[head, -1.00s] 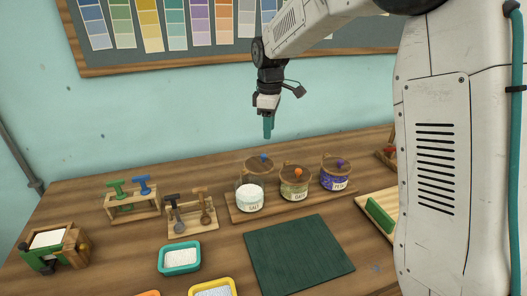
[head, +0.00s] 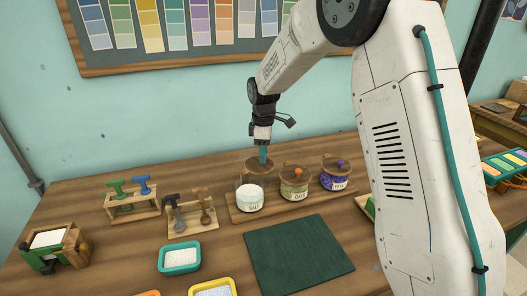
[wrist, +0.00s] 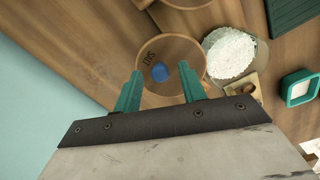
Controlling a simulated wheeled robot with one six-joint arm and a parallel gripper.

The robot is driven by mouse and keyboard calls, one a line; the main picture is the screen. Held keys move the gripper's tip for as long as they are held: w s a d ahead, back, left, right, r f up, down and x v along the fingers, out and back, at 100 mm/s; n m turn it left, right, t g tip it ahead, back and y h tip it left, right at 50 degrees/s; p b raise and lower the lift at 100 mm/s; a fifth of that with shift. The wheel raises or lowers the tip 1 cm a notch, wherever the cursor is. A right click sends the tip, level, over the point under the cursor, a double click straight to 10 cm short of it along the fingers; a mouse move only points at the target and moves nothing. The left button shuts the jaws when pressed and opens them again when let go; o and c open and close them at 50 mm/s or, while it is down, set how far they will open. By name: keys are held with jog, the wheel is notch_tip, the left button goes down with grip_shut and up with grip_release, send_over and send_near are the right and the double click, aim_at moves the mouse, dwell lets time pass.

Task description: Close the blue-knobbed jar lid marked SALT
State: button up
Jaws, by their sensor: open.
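The SALT jar (head: 250,197) is a clear jar with white contents on the wooden board, and its mouth shows open. Its round wooden lid (head: 259,168) stands tipped back behind the jar. In the wrist view the lid (wrist: 170,52) shows its blue knob (wrist: 160,72) and SALT lettering, with the jar's white contents (wrist: 230,52) beside it. My gripper (head: 263,158) points down in front of the lid in the head view, hiding the knob there. In the wrist view its two teal fingers (wrist: 160,80) are open, one on each side of the knob, with nothing between them clearly held.
An orange-knobbed jar (head: 295,184) and a purple-knobbed jar (head: 335,174) stand close to the right on the same board (head: 236,216). A stand with two dark and wooden tools (head: 189,222) is at left. A dark green mat (head: 298,253) lies in front, bare.

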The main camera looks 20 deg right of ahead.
grip_shut()
jog(key=shift+s, duration=0.1)
